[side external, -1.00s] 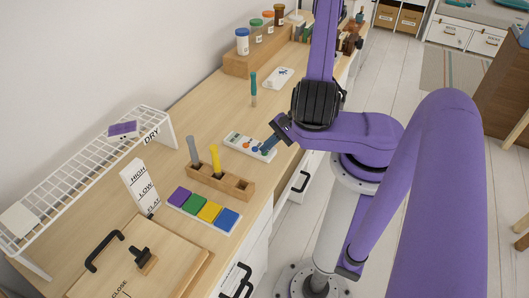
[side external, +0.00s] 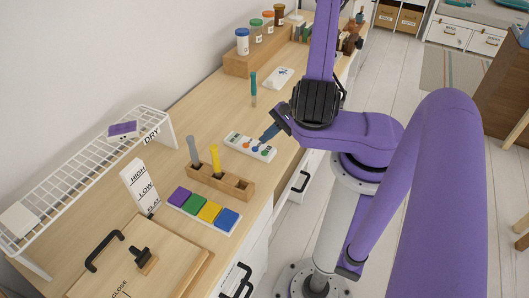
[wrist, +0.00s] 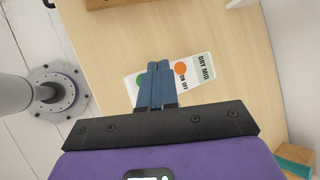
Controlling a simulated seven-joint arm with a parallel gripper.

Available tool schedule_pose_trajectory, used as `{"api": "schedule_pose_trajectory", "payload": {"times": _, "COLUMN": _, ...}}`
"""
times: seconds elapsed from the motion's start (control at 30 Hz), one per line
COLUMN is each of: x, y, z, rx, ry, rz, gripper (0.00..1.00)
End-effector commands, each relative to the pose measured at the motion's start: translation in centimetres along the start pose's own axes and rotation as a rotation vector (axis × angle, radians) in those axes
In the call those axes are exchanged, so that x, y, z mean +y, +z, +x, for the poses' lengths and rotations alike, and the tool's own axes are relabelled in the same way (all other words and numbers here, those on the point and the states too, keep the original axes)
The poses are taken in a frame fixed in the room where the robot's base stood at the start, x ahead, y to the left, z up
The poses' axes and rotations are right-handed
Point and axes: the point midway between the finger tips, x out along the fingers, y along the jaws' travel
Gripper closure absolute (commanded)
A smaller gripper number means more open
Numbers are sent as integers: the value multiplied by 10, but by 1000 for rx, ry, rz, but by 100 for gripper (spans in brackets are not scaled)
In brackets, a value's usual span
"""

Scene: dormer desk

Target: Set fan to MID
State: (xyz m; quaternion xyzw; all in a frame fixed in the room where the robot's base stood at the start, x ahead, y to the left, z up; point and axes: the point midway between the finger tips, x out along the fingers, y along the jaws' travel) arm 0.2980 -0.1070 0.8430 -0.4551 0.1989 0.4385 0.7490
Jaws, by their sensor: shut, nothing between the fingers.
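A white control panel (side external: 238,142) lies on the desk with small coloured round controls along it. In the wrist view the panel (wrist: 203,88) shows the words DRY MID and ON OFF, an orange round control (wrist: 180,69) and part of a green one. My gripper (side external: 264,139) is shut and empty, its blue fingers over the right part of the panel. In the wrist view its fingertips (wrist: 157,66) cover the middle of the panel between the green and orange controls. Whether they touch the panel I cannot tell.
A wooden holder (side external: 205,178) with upright pegs and a strip of coloured squares (side external: 219,219) stand nearer the camera. A HIGH/LOW/FLAT marker (side external: 140,187), white wire rack (side external: 75,181) and lidded box (side external: 125,270) are at left. A teal-topped stick (side external: 253,91) stands behind.

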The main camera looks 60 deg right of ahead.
Motion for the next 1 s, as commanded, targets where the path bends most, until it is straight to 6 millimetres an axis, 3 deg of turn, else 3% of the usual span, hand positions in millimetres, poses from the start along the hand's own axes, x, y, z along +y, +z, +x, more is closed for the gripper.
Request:
{"api": "schedule_pose_trajectory", "payload": {"times": 0.3, "x": -11, "y": 11, "z": -15, "rx": 0, "ry": -1, "rz": 1, "gripper": 100}}
{"api": "schedule_pose_trajectory", "payload": {"times": 1.0, "x": -14, "y": 12, "z": -14, "rx": -7, "ry": 8, "rz": -14, "gripper": 100}}
